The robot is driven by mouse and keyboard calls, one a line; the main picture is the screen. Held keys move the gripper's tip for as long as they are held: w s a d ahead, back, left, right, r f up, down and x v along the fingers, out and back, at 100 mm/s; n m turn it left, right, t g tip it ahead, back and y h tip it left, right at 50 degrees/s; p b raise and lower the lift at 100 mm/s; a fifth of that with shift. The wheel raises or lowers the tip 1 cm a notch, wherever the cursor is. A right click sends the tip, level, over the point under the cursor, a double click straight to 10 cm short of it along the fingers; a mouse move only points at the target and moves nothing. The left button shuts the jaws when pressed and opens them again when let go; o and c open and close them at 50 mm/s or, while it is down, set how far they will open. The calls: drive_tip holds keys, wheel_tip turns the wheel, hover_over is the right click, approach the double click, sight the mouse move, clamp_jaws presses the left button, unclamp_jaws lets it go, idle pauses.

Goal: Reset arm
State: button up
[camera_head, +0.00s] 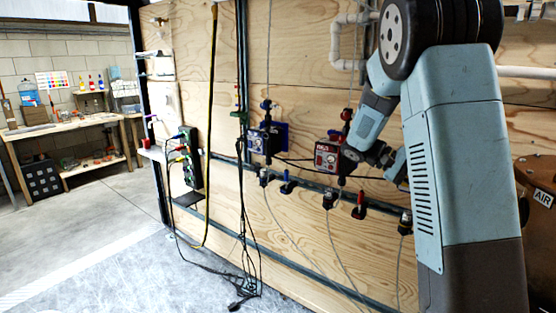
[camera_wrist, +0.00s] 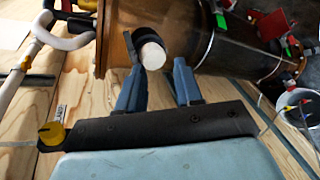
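My arm fills the right side of the head view, folded in front of the plywood wall (camera_head: 300,60). My gripper (camera_wrist: 161,68) shows in the wrist view as two blue fingers standing apart with a clear gap. Nothing is seen held between them. A white round end in a black collar (camera_wrist: 151,52) shows beside the left fingertip; I cannot tell whether they touch. In the head view the fingers are not clear, with the end of the arm partly behind my own large arm link.
A red-faced filter unit (camera_head: 327,157) and a dark blue one (camera_head: 262,140) hang on the wall close to my arm. A brown tank (camera_head: 540,225) marked AIR stands at the right. Cables (camera_head: 243,270) hang to the floor. The floor at left (camera_head: 95,225) is open before a workbench (camera_head: 62,128).

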drive_tip(key=s+a+r+t+y, duration=0.2)
drive_tip(key=s+a+t+y, duration=0.4)
drive_tip(key=s, duration=0.5)
drive_tip(key=s+a+r+t+y, duration=0.2)
drive_tip(key=s+a+t+y, duration=0.3)
drive_tip(key=s+a, duration=0.6)
drive_tip(key=t, duration=0.2)
drive_tip(key=shift+s+r+n+t+y, duration=0.15)
drive_tip(key=shift+r+n+t+y, duration=0.15)
drive_tip(key=shift+r+n+y, duration=0.1)
